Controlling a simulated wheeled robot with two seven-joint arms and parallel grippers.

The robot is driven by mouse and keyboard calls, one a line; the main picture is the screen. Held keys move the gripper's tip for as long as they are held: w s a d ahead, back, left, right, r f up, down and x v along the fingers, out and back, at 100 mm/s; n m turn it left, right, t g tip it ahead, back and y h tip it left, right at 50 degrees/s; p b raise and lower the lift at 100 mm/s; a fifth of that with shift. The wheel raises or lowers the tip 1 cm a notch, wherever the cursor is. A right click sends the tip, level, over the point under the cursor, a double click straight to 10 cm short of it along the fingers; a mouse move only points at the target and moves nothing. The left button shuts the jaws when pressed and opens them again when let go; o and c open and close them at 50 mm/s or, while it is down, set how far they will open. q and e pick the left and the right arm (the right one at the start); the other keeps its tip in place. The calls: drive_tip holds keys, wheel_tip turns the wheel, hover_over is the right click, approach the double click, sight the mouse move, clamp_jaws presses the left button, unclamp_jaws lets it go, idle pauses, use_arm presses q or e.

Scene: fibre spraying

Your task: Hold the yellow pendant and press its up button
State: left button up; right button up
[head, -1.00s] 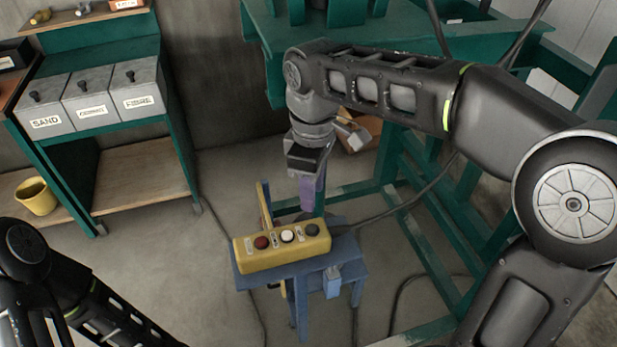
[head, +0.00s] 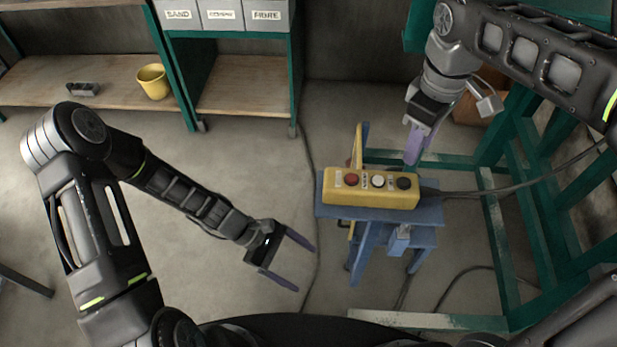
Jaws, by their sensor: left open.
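The yellow pendant (head: 372,201) lies on a small blue stand (head: 384,214). A red button (head: 352,179), a white button (head: 378,181) and a black button (head: 403,183) show on its top. The labels are too small to read. My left gripper (head: 305,268) is open and empty, low and left of the stand, its purple fingers pointing right. It is clear of the pendant. My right gripper (head: 413,160) points down just behind the pendant's right end in the picture. Its purple fingers look pressed together, with nothing visible between them.
A cable (head: 480,192) runs right from the pendant towards a green frame (head: 510,240). A shelf unit with sand, cement and fibre bins (head: 220,15) and a yellow bucket (head: 153,82) stands behind.

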use_arm(q)
drive_tip(key=w+r+n+t+h, duration=0.2)
drive_tip(key=w+r+n+h, duration=0.25)
drive_tip(key=w+r, duration=0.35)
drive_tip(key=h, duration=0.4)
approach(345, 183)
drive_tip(key=shift+w+d+f, duration=0.2)
drive_tip(key=shift+d+f, duration=0.1)
drive_tip(key=shift+d, duration=0.25)
drive_tip(key=shift+w+d+f, duration=0.2)
drive_tip(key=shift+d+f, duration=0.1)
drive_tip(key=shift+d, duration=0.25)
drive_tip(key=shift+d, duration=0.15)
drive_tip(key=shift+d, duration=3.8)
